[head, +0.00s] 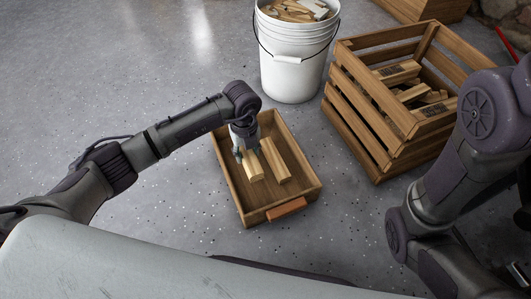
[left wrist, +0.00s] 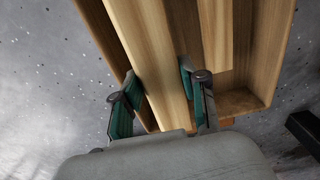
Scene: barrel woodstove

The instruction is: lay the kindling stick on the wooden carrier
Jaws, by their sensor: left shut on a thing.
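The wooden carrier (head: 231,189) is a shallow open box on the floor, mid-picture in the head view; its wall also shows in the left wrist view (left wrist: 276,50). My left gripper (head: 245,153) reaches down into it and is shut on a pale kindling stick (head: 253,168). In the left wrist view the stick (left wrist: 158,60) runs between the two green-padded fingers (left wrist: 160,98). The stick is within the carrier's walls; I cannot tell whether it touches the bottom. A second stick (head: 275,161) lies beside it, to the right. My right gripper is out of view.
A white bucket (head: 294,75) of wood pieces stands behind the carrier. A slatted crate (head: 358,119) holding wood blocks stands to the right, near my right arm. Another wooden box (head: 425,8) is at the back. The floor to the left is clear.

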